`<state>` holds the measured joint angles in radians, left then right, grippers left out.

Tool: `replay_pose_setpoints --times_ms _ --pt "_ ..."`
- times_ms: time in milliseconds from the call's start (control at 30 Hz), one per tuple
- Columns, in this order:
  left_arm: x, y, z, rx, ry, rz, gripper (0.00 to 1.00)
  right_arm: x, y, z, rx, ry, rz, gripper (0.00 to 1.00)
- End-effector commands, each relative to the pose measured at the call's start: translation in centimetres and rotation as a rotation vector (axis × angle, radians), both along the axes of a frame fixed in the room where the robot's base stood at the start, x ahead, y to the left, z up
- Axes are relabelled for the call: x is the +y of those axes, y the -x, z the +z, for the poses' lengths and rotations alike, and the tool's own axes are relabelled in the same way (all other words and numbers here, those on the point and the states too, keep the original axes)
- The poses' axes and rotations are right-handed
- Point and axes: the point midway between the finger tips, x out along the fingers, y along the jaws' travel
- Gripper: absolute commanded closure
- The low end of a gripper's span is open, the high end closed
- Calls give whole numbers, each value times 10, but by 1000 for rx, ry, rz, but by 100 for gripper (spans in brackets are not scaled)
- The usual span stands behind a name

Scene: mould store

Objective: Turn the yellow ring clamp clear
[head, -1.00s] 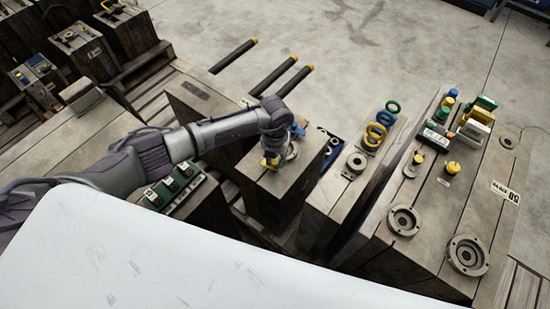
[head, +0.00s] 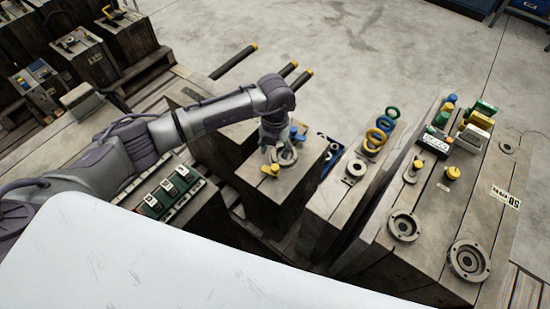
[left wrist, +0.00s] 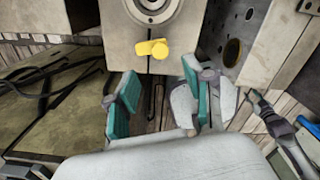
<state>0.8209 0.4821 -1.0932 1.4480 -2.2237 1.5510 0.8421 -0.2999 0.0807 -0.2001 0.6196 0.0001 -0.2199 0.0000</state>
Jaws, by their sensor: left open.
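The yellow ring clamp (head: 270,170) sits on top of a wooden-sided mould block (head: 262,195), at the near side of a round metal ring (head: 285,156). In the left wrist view the yellow clamp (left wrist: 152,48) lies crosswise at the block's edge, just outside the ring (left wrist: 152,8). A blue clamp (head: 298,133) stands at the ring's far side. My left gripper (head: 271,146) is open and empty, above the block and apart from the yellow clamp. Its teal-padded fingers (left wrist: 158,95) are spread wide in the left wrist view.
A block with green numbered units (head: 172,190) stands left of the mould block. To the right, a block carries blue, yellow and green rings (head: 381,130), and a larger one carries round fittings (head: 468,261). Dark yellow-tipped bars (head: 235,60) stick out behind.

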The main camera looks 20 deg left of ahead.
Motion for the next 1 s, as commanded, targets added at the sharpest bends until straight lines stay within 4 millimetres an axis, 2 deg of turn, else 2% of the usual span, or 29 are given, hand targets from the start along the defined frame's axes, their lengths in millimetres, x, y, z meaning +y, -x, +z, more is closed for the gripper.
replay_pose_setpoints --times_ms 100,300,1000 --pt "0 0 20 -2 0 0 47 0 0 0 0 0 0 60" --pt "0 0 37 0 0 1 47 1 0 0 0 -1 0 60" --pt "-1 0 37 1 1 0 47 2 -4 0 -6 -4 -1 60"
